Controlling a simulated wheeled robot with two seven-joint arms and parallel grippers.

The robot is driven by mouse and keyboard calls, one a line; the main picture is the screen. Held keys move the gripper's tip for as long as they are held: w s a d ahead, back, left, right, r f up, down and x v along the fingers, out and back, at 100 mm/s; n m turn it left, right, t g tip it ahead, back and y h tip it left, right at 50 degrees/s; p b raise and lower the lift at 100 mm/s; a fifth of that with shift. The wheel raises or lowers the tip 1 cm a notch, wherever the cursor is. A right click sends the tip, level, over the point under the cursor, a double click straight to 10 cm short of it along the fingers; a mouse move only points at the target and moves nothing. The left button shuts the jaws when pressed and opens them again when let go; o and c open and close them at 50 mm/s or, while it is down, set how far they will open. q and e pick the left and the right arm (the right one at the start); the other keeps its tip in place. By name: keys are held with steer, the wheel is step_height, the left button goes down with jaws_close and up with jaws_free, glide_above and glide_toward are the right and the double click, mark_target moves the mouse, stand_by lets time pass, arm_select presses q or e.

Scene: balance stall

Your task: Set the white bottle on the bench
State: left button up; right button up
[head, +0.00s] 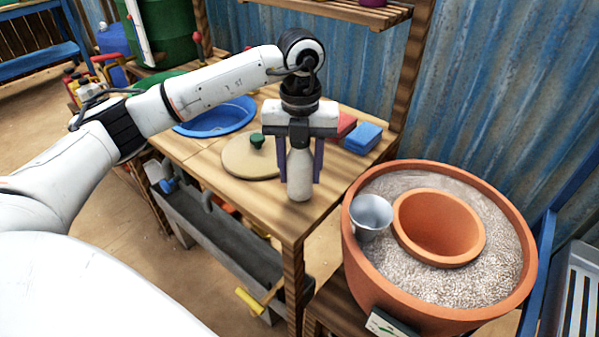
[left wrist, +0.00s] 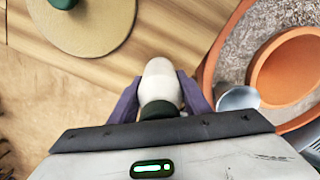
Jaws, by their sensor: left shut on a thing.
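The white bottle (head: 300,174) is upright between the purple fingers of my left gripper (head: 301,165), which is shut on it. In the left wrist view the bottle (left wrist: 160,82) shows between the fingers of the gripper (left wrist: 160,95), with a dark green top. The wooden bench (head: 210,160) is below and behind the bottle, which shows over the bench's front right part. I cannot tell whether the bottle's base touches the bench top. My right gripper is not in view.
A round tan lid with a green knob (head: 240,158) lies left of the bottle. A blue basin (head: 215,122) and a blue block (head: 363,137) are farther back. Right of the bench stands a large terracotta pot (head: 355,262) with a metal cup (head: 371,214) and a smaller pot (head: 440,228).

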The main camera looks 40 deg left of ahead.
arm_select(q)
steer(key=shift+f, duration=0.6)
steer(key=shift+f, duration=0.15)
steer(key=o, duration=1.3)
step_height(320, 180, up, 12)
steer(key=shift+r, duration=0.15)
